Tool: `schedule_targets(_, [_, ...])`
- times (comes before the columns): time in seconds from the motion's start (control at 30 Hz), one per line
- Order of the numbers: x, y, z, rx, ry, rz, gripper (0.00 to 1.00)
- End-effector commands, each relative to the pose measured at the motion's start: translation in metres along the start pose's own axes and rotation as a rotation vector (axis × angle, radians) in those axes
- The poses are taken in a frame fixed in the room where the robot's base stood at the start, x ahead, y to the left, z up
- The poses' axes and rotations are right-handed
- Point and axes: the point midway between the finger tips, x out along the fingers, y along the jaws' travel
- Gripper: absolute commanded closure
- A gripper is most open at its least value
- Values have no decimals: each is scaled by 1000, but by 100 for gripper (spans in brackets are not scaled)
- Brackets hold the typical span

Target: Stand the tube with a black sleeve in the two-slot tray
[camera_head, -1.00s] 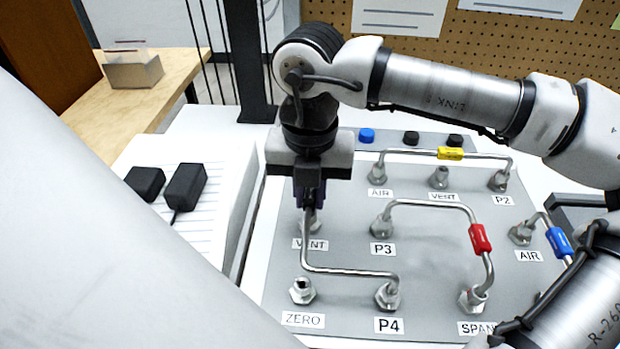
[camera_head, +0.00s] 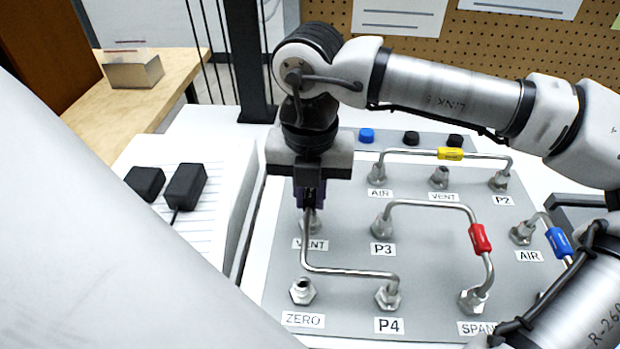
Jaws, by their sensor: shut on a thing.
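My gripper (camera_head: 310,200) points down at the left of the grey panel, shut on the upright left part of a bent steel tube (camera_head: 350,272). The tube runs down from the jaws, bends right, and turns down at the fitting labelled P4 (camera_head: 388,295). Its other end is by the fitting labelled VENT (camera_head: 313,225), partly hidden by the tube and jaws; I cannot tell whether either end is seated. Any sleeve on this tube is hidden by the jaws, where dark purple shows. I cannot clearly identify the two-slot tray.
Tubes with red (camera_head: 480,238), yellow (camera_head: 450,154) and blue (camera_head: 559,242) sleeves stand on the panel (camera_head: 430,250). An open fitting marked ZERO (camera_head: 302,291) is nearby. Two black blocks (camera_head: 185,186) lie on the left. A dark-edged item (camera_head: 580,200) is partly cut off at right.

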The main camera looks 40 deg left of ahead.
Motion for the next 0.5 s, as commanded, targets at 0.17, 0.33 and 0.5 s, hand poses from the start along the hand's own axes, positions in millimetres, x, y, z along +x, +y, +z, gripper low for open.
schedule_targets(0.17, [0, 0, 0, 0, 0, 0, 100])
schedule_targets(0.33, [-2, 0, 0, 1, -1, 0, 100])
schedule_targets(0.5, [-6, 0, 0, 1, 0, 0, 100])
